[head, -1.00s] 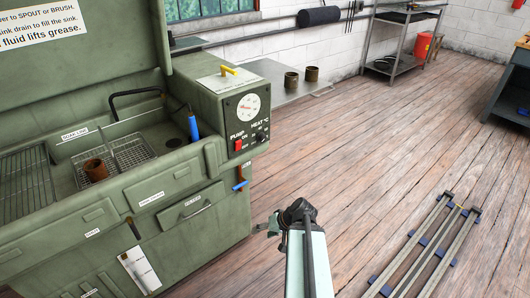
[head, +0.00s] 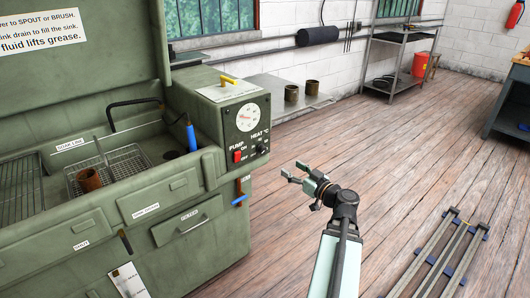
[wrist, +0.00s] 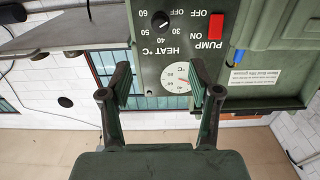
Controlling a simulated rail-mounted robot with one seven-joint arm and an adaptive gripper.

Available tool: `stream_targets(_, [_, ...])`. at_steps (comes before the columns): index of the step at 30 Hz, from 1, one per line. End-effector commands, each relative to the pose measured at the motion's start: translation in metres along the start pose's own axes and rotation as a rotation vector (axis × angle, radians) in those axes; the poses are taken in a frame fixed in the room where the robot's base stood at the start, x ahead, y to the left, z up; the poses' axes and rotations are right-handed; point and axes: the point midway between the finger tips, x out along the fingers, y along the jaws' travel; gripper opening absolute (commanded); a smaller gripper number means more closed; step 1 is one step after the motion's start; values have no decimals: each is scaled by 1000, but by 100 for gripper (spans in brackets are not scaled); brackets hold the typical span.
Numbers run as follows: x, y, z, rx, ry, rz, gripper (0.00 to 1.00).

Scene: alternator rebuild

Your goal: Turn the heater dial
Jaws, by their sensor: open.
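The heater dial (head: 261,148) is a small black knob under the HEAT °C label on the green washer's control box (head: 222,90). The wrist view is upside down. There the dial (wrist: 159,19) sits at the top centre, with numbers around it. My gripper (head: 291,173) is open and empty, in front of the control panel and to the right of the dial in the head view. In the wrist view its two fingers (wrist: 161,82) stand apart below the dial and touch nothing. The dial's pointer is too small to read.
The red pump switch (head: 238,156) is beside the dial. A round white gauge (head: 247,117) is above it. A blue-handled brush (head: 191,135) stands in the sink. A metal side shelf (head: 270,95) with two brown cups is behind.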

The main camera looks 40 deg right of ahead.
Motion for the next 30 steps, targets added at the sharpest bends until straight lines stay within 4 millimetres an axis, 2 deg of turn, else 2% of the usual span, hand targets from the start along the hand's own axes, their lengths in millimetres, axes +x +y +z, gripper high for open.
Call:
stream_targets(18, [121,1,0,2,-1,-3,62])
stream_targets(24, [145,0,0,2,-1,-2,62])
stream_targets(30, [154,0,1,2,-1,0,62])
